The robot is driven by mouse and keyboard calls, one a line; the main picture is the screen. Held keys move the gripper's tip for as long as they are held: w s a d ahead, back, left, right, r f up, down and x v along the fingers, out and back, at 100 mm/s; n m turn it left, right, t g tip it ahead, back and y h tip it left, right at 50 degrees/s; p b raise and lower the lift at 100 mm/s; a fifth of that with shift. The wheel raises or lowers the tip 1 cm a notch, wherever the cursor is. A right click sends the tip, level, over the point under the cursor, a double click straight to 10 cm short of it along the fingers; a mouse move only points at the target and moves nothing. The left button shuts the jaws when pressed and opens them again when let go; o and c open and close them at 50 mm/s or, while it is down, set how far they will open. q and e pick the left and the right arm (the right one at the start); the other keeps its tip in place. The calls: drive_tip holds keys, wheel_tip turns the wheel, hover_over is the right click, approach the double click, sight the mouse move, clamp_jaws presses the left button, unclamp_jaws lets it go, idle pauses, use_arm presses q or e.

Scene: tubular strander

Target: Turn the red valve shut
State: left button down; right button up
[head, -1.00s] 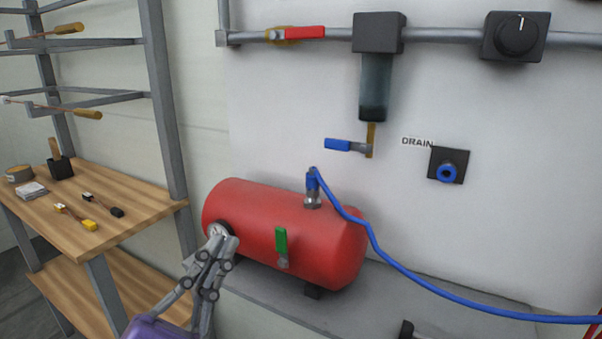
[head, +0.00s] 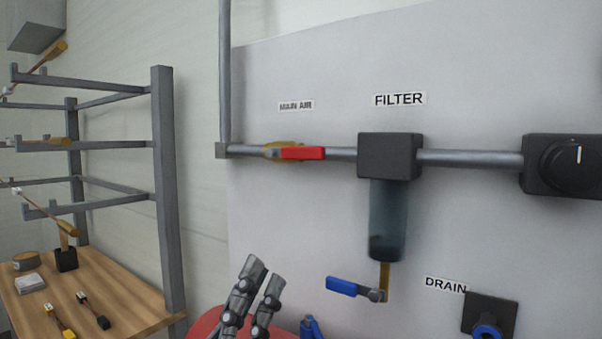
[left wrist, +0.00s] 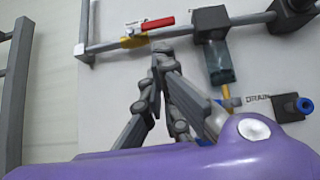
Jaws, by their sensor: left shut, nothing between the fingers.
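The red valve handle (head: 302,153) lies along the horizontal grey pipe, in line with it, on a brass valve body (head: 270,152) under the MAIN AIR label. It also shows at the top of the left wrist view (left wrist: 157,23). My left gripper (head: 264,274) is below and a little left of the handle in the head view, apart from it, fingers pointing up. In the left wrist view its fingertips (left wrist: 161,47) are together and empty, just below the pipe. My right gripper is not in view.
A black filter (head: 390,156) with a dark bowl hangs right of the valve. Below it is a blue drain lever (head: 342,286). A black regulator knob (head: 566,165) sits farther right. A metal rack (head: 166,190) and wooden bench (head: 110,290) stand left. Wall below the handle is clear.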

sight(292, 153)
use_arm(q)
drive_tip(key=p+x, duration=0.6)
drive_tip(key=x, duration=0.7)
drive_tip(key=shift+d+r, duration=0.15)
drive_tip(key=shift+d, duration=0.05)
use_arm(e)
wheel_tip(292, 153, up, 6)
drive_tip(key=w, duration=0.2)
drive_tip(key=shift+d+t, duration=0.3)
use_arm(q)
drive_tip(key=shift+w, duration=0.1)
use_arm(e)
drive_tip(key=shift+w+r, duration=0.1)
use_arm(q)
drive_tip(key=r+n+t+y+p, duration=0.1)
drive_tip(key=n+y+p, duration=0.1)
drive_tip(key=d+n+y+p, duration=0.1)
drive_tip(key=n+y, duration=0.1)
drive_tip(key=s+r+n+t+y+p, duration=0.1)
drive_tip(key=n+y+p, duration=0.1)
drive_tip(key=n, duration=0.1)
drive_tip(key=shift+d+r+t+p, duration=0.2)
drive_tip(key=shift+r+t+p, duration=0.1)
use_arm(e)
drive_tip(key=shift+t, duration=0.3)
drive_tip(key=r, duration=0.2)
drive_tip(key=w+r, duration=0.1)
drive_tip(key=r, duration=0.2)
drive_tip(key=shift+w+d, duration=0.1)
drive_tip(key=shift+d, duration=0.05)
